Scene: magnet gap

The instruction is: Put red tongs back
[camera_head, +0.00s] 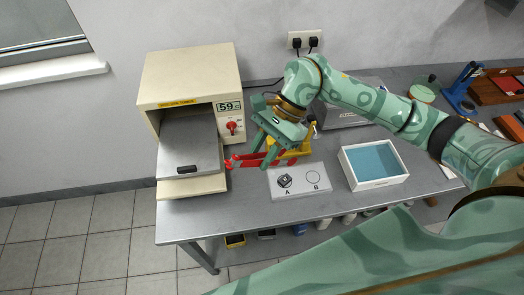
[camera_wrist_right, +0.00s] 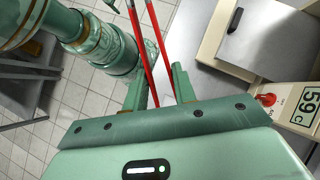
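The red tongs (camera_head: 246,160) are in my right gripper (camera_head: 267,146), above the bench in front of the oven. In the right wrist view the two red arms of the tongs (camera_wrist_right: 136,42) pass between the fingers of my right gripper (camera_wrist_right: 160,92), which touch them on both sides. A yellow stand (camera_head: 302,147) is just behind and right of the tongs, partly hidden by my gripper. I cannot tell whether the tongs touch it. My left gripper is not in view.
The cream oven (camera_head: 190,72) stands left with its grey tray (camera_head: 188,150) out; its display reads 59. A dark block (camera_head: 285,180) sits on spot A of a pale plate (camera_head: 300,193); spot B is empty. A blue-lined white tray (camera_head: 373,166) stands right.

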